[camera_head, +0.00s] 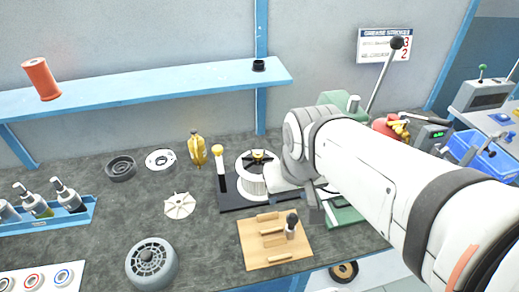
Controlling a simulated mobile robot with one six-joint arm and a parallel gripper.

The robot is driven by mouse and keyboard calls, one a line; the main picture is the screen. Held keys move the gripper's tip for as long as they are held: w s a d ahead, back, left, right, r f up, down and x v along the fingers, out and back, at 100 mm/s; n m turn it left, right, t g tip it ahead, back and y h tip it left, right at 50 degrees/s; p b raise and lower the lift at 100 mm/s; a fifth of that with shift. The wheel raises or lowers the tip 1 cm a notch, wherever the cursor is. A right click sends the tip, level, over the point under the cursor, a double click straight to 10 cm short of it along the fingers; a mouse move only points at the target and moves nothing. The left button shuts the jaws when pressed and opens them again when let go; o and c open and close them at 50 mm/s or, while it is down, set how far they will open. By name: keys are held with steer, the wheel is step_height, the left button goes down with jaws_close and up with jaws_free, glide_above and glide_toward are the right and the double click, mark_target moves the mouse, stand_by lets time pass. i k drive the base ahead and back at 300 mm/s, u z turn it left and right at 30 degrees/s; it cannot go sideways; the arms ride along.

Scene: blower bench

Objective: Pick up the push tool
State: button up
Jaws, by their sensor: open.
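A white ring-shaped part (251,183) sits on a black base behind the board, beside a yellow-topped post (218,165). A grey blower wheel (151,263) lies front left. A blue bottle tray (80,215) is at left. A blue shelf (150,92) runs along the wall.

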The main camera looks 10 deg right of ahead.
mark_target(292, 218)
steer(key=u, duration=0.1)
steer(key=k, duration=0.5)
steer(key=z, duration=0.6)
steer(key=k, duration=1.1)
steer(key=u, duration=0.85)
steer(key=i, duration=1)
steer(key=u, duration=0.05)
